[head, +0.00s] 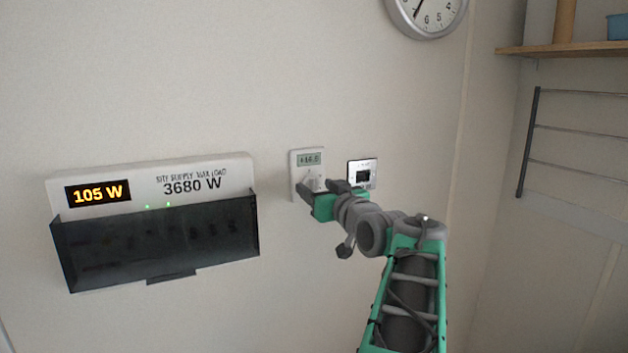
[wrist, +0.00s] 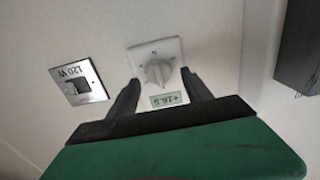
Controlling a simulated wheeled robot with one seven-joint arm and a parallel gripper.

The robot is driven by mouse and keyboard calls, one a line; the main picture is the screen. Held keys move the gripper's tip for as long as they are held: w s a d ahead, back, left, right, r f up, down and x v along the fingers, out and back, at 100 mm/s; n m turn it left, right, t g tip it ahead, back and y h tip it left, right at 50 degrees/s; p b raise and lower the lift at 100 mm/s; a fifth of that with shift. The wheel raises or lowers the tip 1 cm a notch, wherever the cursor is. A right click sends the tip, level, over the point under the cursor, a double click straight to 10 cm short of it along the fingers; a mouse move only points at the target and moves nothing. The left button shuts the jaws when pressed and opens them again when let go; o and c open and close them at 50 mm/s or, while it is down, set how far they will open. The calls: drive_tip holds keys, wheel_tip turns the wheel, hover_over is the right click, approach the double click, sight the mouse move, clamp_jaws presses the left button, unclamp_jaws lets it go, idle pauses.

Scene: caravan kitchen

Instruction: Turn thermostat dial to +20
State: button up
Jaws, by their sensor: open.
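The thermostat (head: 294,172) is a white wall plate with a small green display (head: 309,160) that reads about +16.0 in the head view; the last digit is hard to read. Its round grey-white dial (wrist: 158,73) shows in the wrist view, with the display (wrist: 169,99) upside down beside it. My gripper (wrist: 160,88) is open, with one dark finger on each side of the dial in the picture. I cannot tell whether the fingers touch it. In the head view my gripper (head: 318,187) covers the lower part of the thermostat.
A switch plate (head: 362,173) marked 120 W in the wrist view (wrist: 79,86) is right of the thermostat in the head view. A power panel (head: 155,225) reading 105 W and 3680 W is at left. A clock (head: 427,14), shelf (head: 570,48) and rail rack (head: 575,125) are at upper right.

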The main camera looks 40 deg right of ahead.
drive_tip(key=shift+x, duration=0.9)
drive_tip(key=shift+c, duration=0.2)
clamp_jaws()
